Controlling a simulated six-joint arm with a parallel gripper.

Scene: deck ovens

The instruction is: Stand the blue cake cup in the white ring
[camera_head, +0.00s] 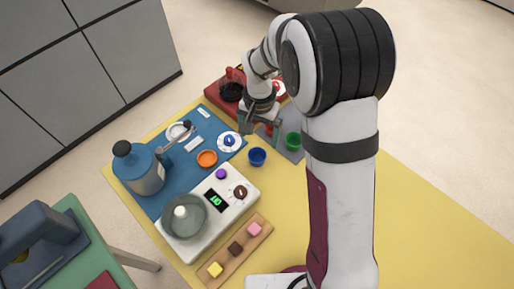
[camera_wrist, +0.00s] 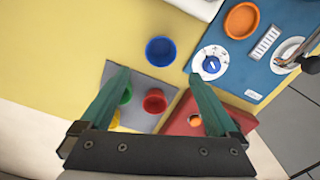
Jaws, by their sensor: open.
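The blue cake cup (camera_head: 257,156) stands upright on the yellow table, beside the grey mat and apart from it. It also shows in the wrist view (camera_wrist: 160,50), just beyond my fingertips and between their lines. My gripper (camera_head: 260,126) is open and empty, above the grey mat; its two teal fingers show in the wrist view (camera_wrist: 159,74). I cannot tell which is the white ring.
The grey mat (camera_wrist: 145,80) holds green (camera_head: 293,140), red (camera_wrist: 155,100) and yellow cups. An orange dish (camera_head: 207,158) lies on the blue mat (camera_head: 150,205), near a blue bottle (camera_head: 140,170) and a white scale (camera_head: 235,185). A red box (camera_wrist: 183,124) stands behind. Yellow table at right is clear.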

